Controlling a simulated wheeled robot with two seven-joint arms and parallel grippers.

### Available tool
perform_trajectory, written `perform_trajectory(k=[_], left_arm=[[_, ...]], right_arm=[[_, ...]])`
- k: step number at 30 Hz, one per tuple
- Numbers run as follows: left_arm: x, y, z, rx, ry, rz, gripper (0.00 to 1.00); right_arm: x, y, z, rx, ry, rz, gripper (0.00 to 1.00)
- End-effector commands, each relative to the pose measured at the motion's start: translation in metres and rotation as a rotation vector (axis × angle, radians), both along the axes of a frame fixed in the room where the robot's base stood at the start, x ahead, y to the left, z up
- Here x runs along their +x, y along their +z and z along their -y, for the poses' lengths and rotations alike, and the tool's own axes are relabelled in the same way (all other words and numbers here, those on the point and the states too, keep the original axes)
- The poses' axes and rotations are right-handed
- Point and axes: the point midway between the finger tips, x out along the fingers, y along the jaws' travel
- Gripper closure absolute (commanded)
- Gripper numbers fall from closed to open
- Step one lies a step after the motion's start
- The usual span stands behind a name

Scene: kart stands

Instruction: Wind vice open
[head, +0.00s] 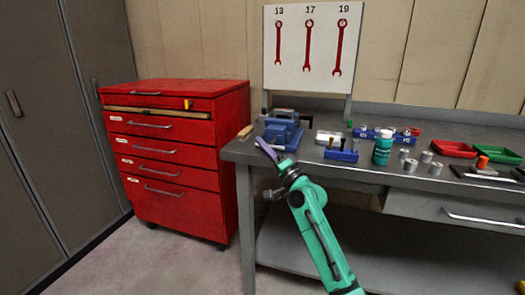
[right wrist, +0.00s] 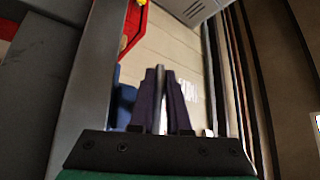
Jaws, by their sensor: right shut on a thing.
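The blue vice (head: 285,129) stands on the left end of the grey workbench. My right gripper (head: 264,147) is at the front of the vice, over the bench's left front corner. In the right wrist view its two dark purple fingers (right wrist: 162,85) are close together on a thin grey metal bar (right wrist: 160,88), which looks like the vice handle. Part of the blue vice shows left of the fingers (right wrist: 123,103). The fingers hide most of the bar, and I cannot tell how far apart the vice jaws are. My left gripper is not in view.
The workbench (head: 345,172) carries a blue tool holder (head: 341,154), a teal bottle (head: 382,150), several grey cylinders and red (head: 454,149) and green (head: 497,154) trays. A red drawer cabinet (head: 170,190) stands left of it. A wrench board (head: 311,50) rises behind. Open floor lies front left.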

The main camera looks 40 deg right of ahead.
Motion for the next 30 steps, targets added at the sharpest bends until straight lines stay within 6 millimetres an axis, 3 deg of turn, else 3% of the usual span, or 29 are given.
perform_trajectory(k=[3, 4, 6, 16, 20, 30], left_arm=[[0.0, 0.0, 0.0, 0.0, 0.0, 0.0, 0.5], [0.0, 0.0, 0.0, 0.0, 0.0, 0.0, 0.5], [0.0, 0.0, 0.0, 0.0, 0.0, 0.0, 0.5], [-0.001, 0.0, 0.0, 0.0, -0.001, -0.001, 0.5], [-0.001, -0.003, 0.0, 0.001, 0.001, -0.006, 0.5], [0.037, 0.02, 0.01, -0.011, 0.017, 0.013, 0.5]], right_arm=[[-0.001, 0.004, 0.002, 0.0, -0.005, 0.007, 1.0], [-0.001, 0.004, 0.002, 0.0, -0.005, 0.007, 0.81], [-0.001, 0.004, 0.002, 0.0, -0.005, 0.007, 0.55], [-0.001, 0.001, 0.001, 0.0, -0.002, 0.002, 0.55], [-0.011, -0.005, 0.001, 0.0, -0.002, 0.001, 0.55], [-0.084, -0.038, 0.002, -0.003, -0.002, -0.002, 0.55]])
